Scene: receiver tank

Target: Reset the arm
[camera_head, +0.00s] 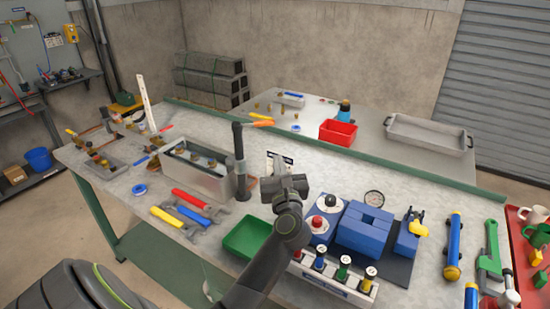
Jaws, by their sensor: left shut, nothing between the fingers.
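My left arm comes in from the bottom left, and its dark gripper (279,172) is over the middle of the workbench (325,183). The gripper points away from me and its fingers are shut with nothing between them. It is to the right of a grey metal box (205,178) and a dark upright post (240,165). A green tray (244,236) lies to the left of the forearm, and a blue block assembly (365,228) stands to the right. My wrist hides part of the bench. My right gripper is not in view.
Red-handled and yellow-handled tools (180,215) lie at the front left. A rack of colored knobs (335,278) stands near the front edge. A blue cylinder (453,245) and green wrench (492,250) are at the right. A red bin (338,132) and metal tray (428,136) stand behind.

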